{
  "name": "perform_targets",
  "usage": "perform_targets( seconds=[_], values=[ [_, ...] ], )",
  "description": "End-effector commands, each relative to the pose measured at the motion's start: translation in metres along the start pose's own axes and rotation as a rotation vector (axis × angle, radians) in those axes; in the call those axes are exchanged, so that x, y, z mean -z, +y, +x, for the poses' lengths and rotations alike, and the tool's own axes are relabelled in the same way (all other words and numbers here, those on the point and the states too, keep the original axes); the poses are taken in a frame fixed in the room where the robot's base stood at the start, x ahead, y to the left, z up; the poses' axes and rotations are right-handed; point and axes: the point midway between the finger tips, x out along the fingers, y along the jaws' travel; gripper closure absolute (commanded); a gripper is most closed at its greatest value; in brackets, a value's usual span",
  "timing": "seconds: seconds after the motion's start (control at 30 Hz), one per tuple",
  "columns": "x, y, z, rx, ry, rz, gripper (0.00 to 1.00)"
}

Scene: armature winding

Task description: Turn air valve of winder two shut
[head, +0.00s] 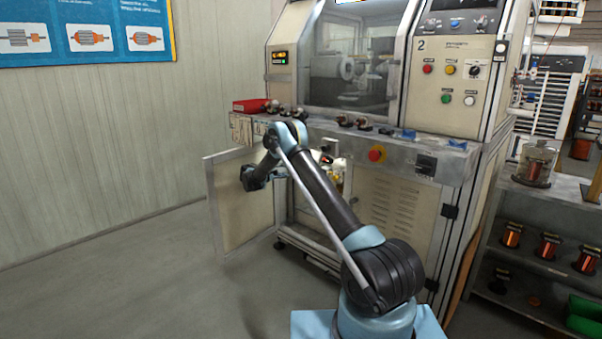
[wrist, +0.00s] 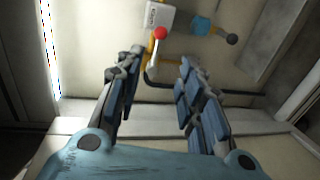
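Winder two (head: 455,105) is the beige machine marked "2", with its lower cabinet door (head: 240,203) standing open. In the wrist view, inside the cabinet, a lever with a red ball end (wrist: 161,33) stands by a yellow pipe. To its right is a blue fitting (wrist: 201,27) with a black knob (wrist: 232,38). I cannot tell which of these is the air valve. My gripper (wrist: 160,64) is open and empty, its fingers apart, below the red ball in the picture. No contact shows. In the head view my arm hides part of the cabinet opening.
A white labelled box (wrist: 158,15) is behind the red ball. A black hose (wrist: 240,93) runs behind the fingers. The cabinet's pale lower edge (wrist: 75,115) crosses below. A red emergency button (head: 377,154) is on the machine front. Open floor (head: 130,270) lies left; a spool shelf (head: 530,265) stands right.

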Motion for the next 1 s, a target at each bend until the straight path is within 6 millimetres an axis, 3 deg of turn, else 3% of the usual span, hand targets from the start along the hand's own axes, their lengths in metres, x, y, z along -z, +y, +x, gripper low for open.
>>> perform_targets(
  seconds=[0.6,0.8,1.0],
  values=[
    [-0.001,0.000,0.110,0.001,-0.001,0.001,0.65],
    [-0.001,0.000,0.135,0.001,-0.001,0.001,0.65],
    [0.000,0.000,0.145,0.001,0.000,0.001,0.65]
  ],
)
